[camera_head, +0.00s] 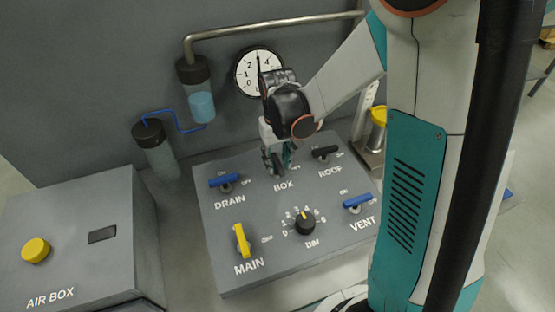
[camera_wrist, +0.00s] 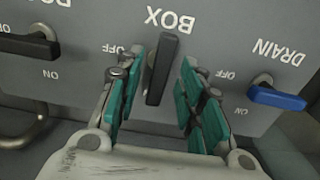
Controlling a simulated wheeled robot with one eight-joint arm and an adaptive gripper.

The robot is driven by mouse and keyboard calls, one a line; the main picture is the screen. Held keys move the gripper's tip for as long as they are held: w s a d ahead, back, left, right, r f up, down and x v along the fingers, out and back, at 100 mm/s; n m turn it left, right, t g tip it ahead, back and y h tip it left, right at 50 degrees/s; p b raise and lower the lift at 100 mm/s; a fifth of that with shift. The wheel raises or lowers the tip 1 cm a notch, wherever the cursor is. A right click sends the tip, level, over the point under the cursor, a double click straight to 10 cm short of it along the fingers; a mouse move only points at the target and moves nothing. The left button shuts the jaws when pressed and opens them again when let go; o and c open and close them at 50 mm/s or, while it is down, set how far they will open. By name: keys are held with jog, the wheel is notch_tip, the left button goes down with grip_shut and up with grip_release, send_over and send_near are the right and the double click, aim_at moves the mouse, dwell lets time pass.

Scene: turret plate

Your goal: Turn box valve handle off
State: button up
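The BOX valve handle (camera_wrist: 162,70) is a black lever in the wrist view, under the upside-down BOX label. It stands between the two teal finger pads of my gripper (camera_wrist: 160,95). The gripper is open around the handle, with a gap visible on both sides. In the wrist view the handle runs nearly along the fingers, with OFF labels to its left and right. In the head view my gripper (camera_head: 277,160) is over the panel just above the BOX label and hides the handle there.
A round gauge (camera_head: 247,77) and a pipe (camera_head: 260,27) are behind.

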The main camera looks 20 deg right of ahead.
grip_shut()
jog(key=shift+m, duration=0.3)
jog(key=m+b, duration=0.1)
jog(key=m, duration=0.2)
jog(key=shift+m, duration=0.4)
jog(key=m, duration=0.4)
jog(key=shift+b, duration=0.4)
jog(key=m, duration=0.5)
jog(key=shift+m+b, duration=0.45)
jog(key=shift+m, duration=1.75)
